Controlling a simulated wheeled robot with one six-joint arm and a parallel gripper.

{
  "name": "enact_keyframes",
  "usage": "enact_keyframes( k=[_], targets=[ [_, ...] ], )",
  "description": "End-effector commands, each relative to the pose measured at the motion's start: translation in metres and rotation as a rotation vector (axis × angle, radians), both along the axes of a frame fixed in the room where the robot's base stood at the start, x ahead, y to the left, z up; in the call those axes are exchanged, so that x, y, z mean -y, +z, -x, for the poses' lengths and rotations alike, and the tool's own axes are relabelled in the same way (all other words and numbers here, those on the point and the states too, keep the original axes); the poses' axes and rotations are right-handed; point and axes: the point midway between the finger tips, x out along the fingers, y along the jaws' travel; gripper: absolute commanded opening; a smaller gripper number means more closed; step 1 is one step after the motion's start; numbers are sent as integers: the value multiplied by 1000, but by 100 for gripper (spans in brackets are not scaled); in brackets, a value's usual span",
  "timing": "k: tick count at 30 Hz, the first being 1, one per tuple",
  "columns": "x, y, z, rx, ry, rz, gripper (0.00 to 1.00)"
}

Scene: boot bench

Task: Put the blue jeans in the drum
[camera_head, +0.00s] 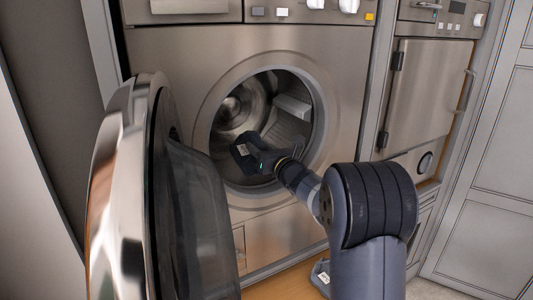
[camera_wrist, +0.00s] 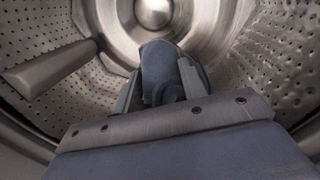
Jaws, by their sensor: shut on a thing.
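The washing machine's drum (camera_head: 235,103) is open and its perforated metal inside shows; it also fills the wrist view (camera_wrist: 230,45). My gripper (camera_head: 248,152) reaches in through the round opening, near the drum's lower left. In the wrist view my gripper (camera_wrist: 158,90) is shut on a dark blue bundle, the blue jeans (camera_wrist: 158,62). The jeans are held between the two fingers inside the drum, with the drum's back hub beyond them. In the head view the jeans cannot be told apart from the gripper.
The round door (camera_head: 130,190) stands wide open at the left, its dark glass bowl facing the opening. A drum paddle (camera_wrist: 50,68) juts in from the left in the wrist view. A second steel appliance (camera_head: 428,95) stands at the right. The drum looks otherwise empty.

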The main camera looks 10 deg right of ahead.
Motion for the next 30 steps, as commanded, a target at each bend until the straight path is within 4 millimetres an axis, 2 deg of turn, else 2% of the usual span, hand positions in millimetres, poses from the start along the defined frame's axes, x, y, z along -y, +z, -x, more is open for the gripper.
enact_keyframes(
  k=[9, 15, 29, 30],
  targets=[
    [-13, -7, -38, 4, 1, -2, 0],
    [-18, -10, -54, 3, 1, -1, 0],
    [-20, -12, -60, 4, 1, -2, 0],
    [-20, -12, -60, 4, 1, -2, 42]
  ],
)
